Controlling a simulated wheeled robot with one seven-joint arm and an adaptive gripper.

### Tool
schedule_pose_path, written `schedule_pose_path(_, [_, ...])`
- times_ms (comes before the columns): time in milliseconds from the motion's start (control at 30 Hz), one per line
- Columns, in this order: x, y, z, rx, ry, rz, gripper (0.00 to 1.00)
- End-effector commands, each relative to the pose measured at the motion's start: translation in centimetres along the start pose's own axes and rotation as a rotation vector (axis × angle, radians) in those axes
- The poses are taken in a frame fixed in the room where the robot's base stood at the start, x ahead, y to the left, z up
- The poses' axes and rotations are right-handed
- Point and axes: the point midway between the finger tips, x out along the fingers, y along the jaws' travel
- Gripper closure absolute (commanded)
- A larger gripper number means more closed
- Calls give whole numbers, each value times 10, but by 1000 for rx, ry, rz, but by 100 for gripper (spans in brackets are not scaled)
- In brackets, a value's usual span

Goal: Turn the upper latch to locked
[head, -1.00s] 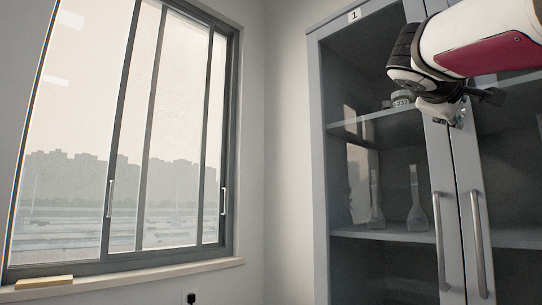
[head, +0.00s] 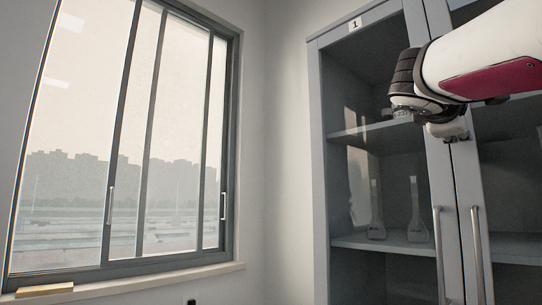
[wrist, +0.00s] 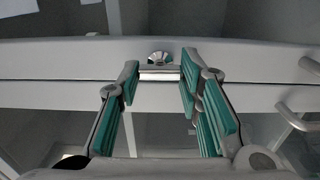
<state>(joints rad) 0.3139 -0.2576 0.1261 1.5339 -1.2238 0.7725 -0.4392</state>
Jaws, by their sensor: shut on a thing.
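The upper latch (wrist: 160,74) is a small metal bar with a round mount beside it, on the meeting edges of the two cabinet doors. In the wrist view the bar lies across between my fingertips, parallel to the door seam. My gripper (wrist: 160,78) has teal-padded fingers, one at each end of the bar, and is shut on it. In the head view my gripper (head: 449,130) is at the door edges, above the long handles. The wrist hides the latch there, so its locked state cannot be told.
The grey glass-door cabinet (head: 317,150) holds flasks (head: 416,215) on a shelf. Two vertical door handles (head: 440,250) stand out below my gripper. A window (head: 165,150) is in the wall at left, with a yellow block (head: 45,289) on its sill. The space before the window is open.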

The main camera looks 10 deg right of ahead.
Motion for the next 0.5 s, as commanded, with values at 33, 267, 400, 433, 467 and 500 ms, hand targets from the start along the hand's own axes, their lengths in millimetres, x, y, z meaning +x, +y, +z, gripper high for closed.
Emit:
schedule_pose_path(33, [0, -1, -1, -4, 1, -1, 95])
schedule_pose_path(267, [0, -1, -1, -4, 1, -1, 95])
schedule_pose_path(400, [0, -1, -1, -3, 1, -1, 49])
schedule_pose_path(433, [0, -1, -1, -3, 1, -1, 47])
schedule_pose_path(467, [0, -1, -1, -3, 1, -1, 47])
schedule_pose_path(500, [0, -1, -1, -3, 1, -1, 47])
